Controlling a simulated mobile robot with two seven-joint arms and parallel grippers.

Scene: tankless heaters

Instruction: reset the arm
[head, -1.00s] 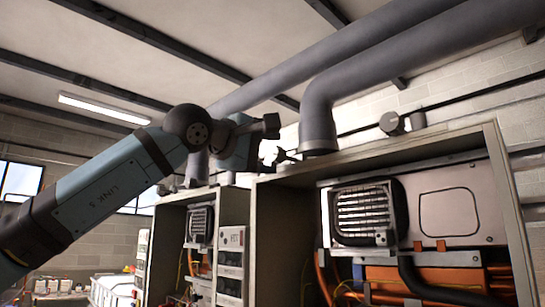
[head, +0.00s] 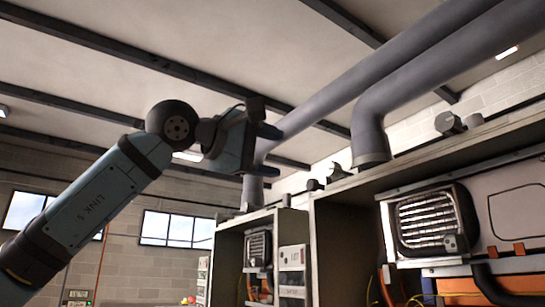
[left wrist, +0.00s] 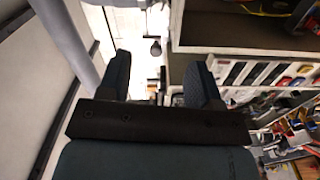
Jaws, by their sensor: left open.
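My left arm (head: 85,205) reaches up from the lower left in the head view. Its gripper (head: 270,151) is raised high, with the two fingers pointing right, one above the other. The fingers are apart and nothing shows between them. In the picture the gripper overlaps the grey pipe behind it; I cannot tell the gap in depth. In the left wrist view the open gripper (left wrist: 158,82) has a dark finger on each side with an empty space between. My right gripper is not in view.
An open cabinet with heater units (head: 345,225) stands at the right, and a smaller cabinet (head: 230,255) stands left of it. Grey pipes (head: 345,85) run along the ceiling above them. Shelves with many items (left wrist: 265,75) show in the left wrist view.

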